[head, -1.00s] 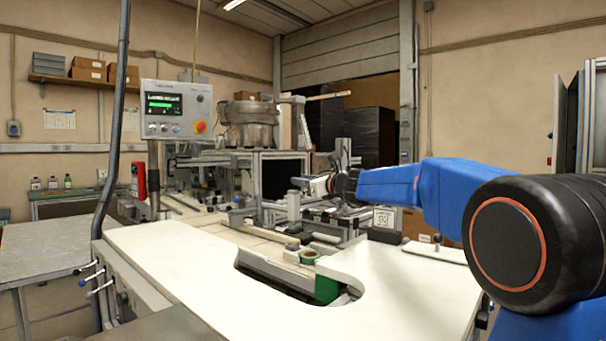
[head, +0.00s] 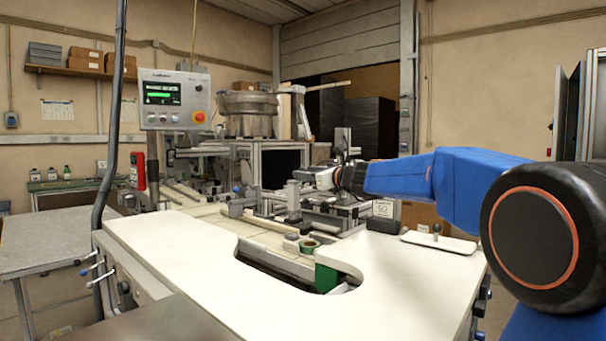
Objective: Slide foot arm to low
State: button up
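My gripper (head: 299,176) is at the end of my blue arm, over the rails and fixtures at the back of the machine. It is small here and seen from the side, so whether its fingers are open or shut does not show. A metal post (head: 293,198) stands just below its tip; I cannot tell whether they touch. I cannot tell which part is the foot arm. A small tape reel (head: 309,245) with a green rim lies by the cutout of the white worktop.
The white worktop (head: 190,250) is mostly bare around its cutout. A white tray (head: 455,245) with a knob sits at its right. A control panel (head: 174,100) and a metal bowl (head: 249,113) stand behind. A grey table (head: 45,242) is at the left.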

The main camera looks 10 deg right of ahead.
jog(key=v, duration=1.4)
jog(key=shift+s, duration=0.2)
